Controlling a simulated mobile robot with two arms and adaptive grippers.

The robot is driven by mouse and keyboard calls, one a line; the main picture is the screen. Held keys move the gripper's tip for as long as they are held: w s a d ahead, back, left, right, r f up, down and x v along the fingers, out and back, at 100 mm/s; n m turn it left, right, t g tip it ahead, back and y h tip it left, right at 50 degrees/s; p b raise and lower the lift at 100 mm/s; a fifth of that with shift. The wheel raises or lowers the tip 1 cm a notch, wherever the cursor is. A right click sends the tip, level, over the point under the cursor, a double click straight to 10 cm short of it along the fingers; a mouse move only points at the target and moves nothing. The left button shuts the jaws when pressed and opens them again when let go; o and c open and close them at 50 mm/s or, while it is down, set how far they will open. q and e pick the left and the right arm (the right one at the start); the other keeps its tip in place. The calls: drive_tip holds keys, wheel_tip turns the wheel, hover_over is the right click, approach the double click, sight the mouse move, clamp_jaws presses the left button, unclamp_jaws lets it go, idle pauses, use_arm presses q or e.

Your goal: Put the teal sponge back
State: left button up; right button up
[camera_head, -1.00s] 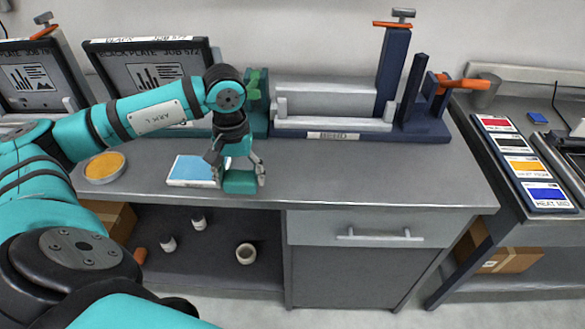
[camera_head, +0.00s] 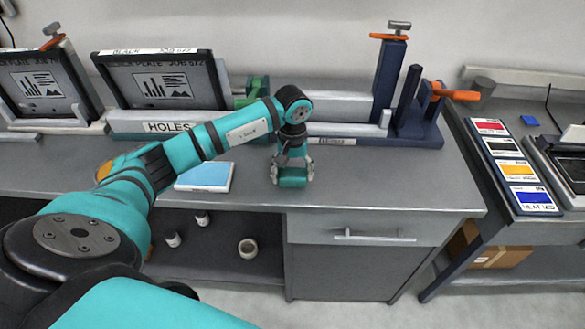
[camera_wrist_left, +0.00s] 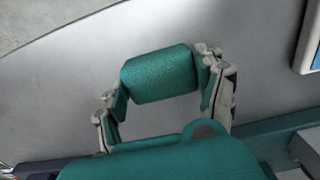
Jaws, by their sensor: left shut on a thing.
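The teal sponge (camera_head: 292,178) is a small rounded block, held just above the grey bench top (camera_head: 400,180) near its front edge. My left gripper (camera_head: 293,173) is shut on it, with a finger at each end. In the left wrist view the sponge (camera_wrist_left: 160,74) sits between the two fingers of the left gripper (camera_wrist_left: 165,90). Whether it touches the bench cannot be told. My right gripper is not in view.
A white-edged tray with a blue face (camera_head: 205,177) lies left of the gripper. A yellow round dish (camera_head: 105,170) is partly behind my arm. Framed plates (camera_head: 160,80) and a blue stand (camera_head: 390,75) line the back. The bench right of the gripper is clear.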

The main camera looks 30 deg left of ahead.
sight(293, 173)
use_arm(q)
drive_tip(key=o, duration=1.1)
drive_tip(key=shift+f, duration=0.15)
drive_tip(key=shift+c, duration=0.2)
wheel_tip(293, 173, up, 12)
drive_tip(key=b, duration=0.3)
drive_tip(key=shift+b, duration=0.35)
